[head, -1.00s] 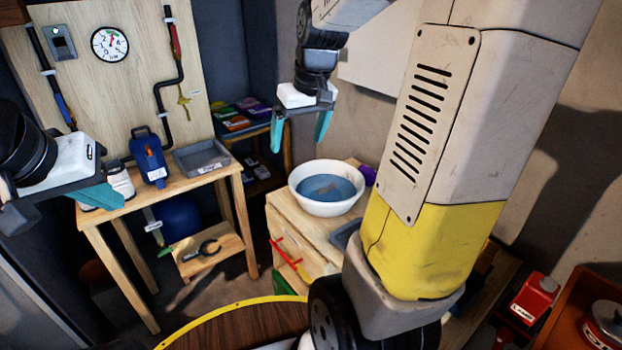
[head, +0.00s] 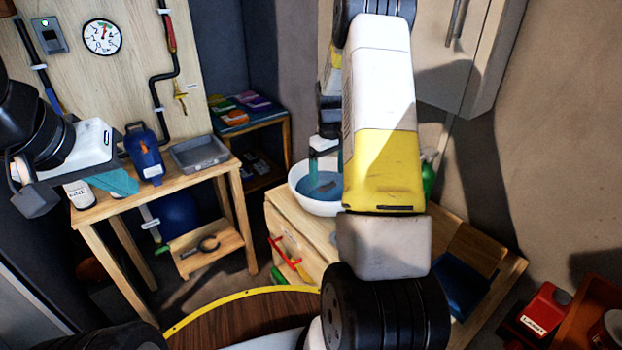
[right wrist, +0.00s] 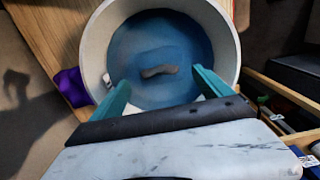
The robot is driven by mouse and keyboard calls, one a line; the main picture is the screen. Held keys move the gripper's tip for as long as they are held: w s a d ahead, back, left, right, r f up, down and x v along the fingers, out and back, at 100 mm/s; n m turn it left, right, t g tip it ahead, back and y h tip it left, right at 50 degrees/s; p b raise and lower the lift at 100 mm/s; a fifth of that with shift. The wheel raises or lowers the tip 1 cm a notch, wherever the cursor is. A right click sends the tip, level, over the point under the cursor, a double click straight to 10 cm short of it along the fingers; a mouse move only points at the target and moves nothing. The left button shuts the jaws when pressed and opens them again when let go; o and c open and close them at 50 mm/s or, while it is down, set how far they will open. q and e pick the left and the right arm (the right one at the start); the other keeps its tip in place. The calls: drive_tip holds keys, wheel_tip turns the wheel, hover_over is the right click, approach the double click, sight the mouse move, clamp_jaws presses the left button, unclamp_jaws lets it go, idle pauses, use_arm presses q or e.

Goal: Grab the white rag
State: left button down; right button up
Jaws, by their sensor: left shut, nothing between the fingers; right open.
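I cannot make out a clear white rag in either view. A small grey-brown thing (right wrist: 158,71) lies in the blue water of a white basin (right wrist: 93,50); I cannot tell what it is. The basin also shows in the head view (head: 297,191), on a wooden cabinet. My right gripper (right wrist: 165,84) is open and empty above the basin, its teal fingers spread on either side of the grey-brown thing. In the head view this gripper (head: 326,168) is partly hidden behind my own arm. My left gripper (head: 121,182) is shut and empty by the workbench.
A purple cloth (right wrist: 70,87) lies beside the basin. The workbench (head: 88,210) at left holds a blue container (head: 146,155) and a grey tray (head: 198,155). A wall cabinet (head: 470,50) hangs at upper right.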

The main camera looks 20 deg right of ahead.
sight(328, 185)
wheel_tip(328, 185, down, 5)
drive_tip(key=shift+d+r, duration=0.1)
drive_tip(key=shift+r, duration=0.1)
drive_tip(key=shift+c, duration=0.2)
drive_tip(key=c, duration=1.6)
drive_tip(key=shift+o, duration=0.2)
drive_tip(key=shift+r, duration=0.2)
